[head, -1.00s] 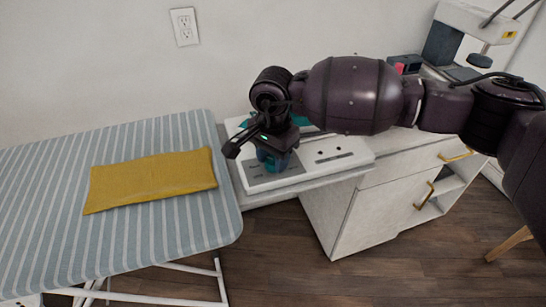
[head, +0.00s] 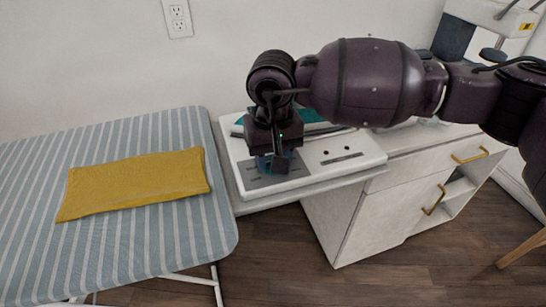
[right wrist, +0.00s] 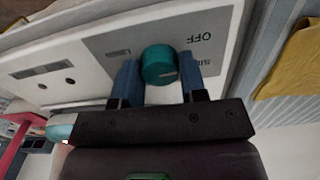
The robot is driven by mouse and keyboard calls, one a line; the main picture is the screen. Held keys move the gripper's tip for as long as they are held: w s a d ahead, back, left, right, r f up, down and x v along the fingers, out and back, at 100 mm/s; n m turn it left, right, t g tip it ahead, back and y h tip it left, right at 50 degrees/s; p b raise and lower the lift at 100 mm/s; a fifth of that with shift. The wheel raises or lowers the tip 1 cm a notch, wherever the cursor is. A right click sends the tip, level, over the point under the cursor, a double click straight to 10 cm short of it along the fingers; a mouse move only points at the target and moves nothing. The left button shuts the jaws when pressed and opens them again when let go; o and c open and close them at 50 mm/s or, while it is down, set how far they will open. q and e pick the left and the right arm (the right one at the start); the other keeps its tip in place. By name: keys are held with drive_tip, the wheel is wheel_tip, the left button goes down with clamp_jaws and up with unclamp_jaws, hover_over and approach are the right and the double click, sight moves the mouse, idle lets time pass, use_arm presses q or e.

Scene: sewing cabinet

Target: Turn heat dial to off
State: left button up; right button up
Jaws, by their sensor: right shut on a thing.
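The heat dial (right wrist: 160,65) is a round teal knob on a grey panel of the white iron station (head: 232,150). In the right wrist view its pale pointer mark lies to the right of its middle, near a partly hidden label, with OFF printed above that. My right gripper (right wrist: 160,78) has its two blue fingers on either side of the dial, shut on it. In the head view my right gripper (head: 268,164) is over the station's left part and hides most of the dial. My left gripper is not in view.
The striped ironing board (head: 110,235) with a folded yellow cloth (head: 135,183) stands to the left. A teal iron (head: 312,119) lies behind my right gripper on the station. The white cabinet (head: 365,215) is below and to the right.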

drive_tip(key=n, duration=0.1)
drive_tip(key=n+b, duration=0.1)
drive_tip(key=shift+f+n, duration=0.2)
drive_tip(key=shift+n, duration=0.1)
drive_tip(key=shift+r+n+b, duration=0.1)
drive_tip(key=shift+n+b, duration=0.3)
drive_tip(key=shift+n, duration=0.7)
drive_tip(key=shift+r, duration=0.1)
drive_tip(key=o, duration=0.9)
drive_tip(key=shift+r, duration=0.6)
wheel_tip(320, 180, up, 10)
drive_tip(key=shift+f+p, duration=0.15)
drive_tip(key=shift+p, duration=0.55)
drive_tip(key=shift+f, duration=0.1)
